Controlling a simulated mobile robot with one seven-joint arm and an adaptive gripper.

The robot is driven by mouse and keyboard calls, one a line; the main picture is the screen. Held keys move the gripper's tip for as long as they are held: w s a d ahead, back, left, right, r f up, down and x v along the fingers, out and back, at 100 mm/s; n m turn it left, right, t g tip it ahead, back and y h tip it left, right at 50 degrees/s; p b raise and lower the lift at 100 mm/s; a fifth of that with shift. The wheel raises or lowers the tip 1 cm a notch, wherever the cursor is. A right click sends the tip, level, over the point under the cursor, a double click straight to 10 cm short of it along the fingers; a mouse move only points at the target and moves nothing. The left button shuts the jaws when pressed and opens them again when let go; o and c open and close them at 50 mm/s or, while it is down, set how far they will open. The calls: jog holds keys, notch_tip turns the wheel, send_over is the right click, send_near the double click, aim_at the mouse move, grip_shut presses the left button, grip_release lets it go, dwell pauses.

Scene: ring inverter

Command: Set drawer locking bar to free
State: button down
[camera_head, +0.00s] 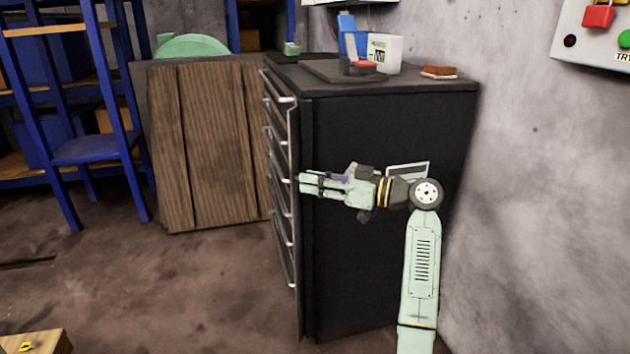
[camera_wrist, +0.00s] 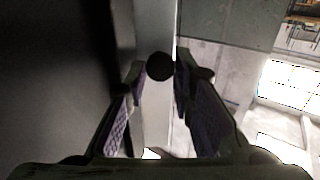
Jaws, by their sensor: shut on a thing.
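The drawer cabinet (camera_head: 390,140) is black, with several drawers with pale handles (camera_head: 281,196) on its left-facing front. The drawer locking bar (camera_head: 297,255) appears as a narrow upright strip along the front's near edge; in the wrist view it is a pale strip (camera_wrist: 152,110) running between my fingers. My gripper (camera_head: 301,184) is at the near front edge, about mid-height. In the wrist view my gripper (camera_wrist: 160,80) has its fingertips on either side of a dark round knob (camera_wrist: 160,66) on the bar and is shut on it. The fingers hide part of the bar.
A brown wooden panel (camera_head: 208,145) stands left of the cabinet, with a blue shelf rack (camera_head: 100,150) beyond. A blue item (camera_head: 349,38), a white box (camera_head: 384,54) and a brown block (camera_head: 438,71) are on the cabinet top. The grey wall (camera_head: 540,200) is close on the right.

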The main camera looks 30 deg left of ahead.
jog(key=c, duration=1.4)
grip_release()
jog(key=shift+w, duration=0.1)
jog(key=v, duration=0.8)
jog(key=shift+d, duration=0.1)
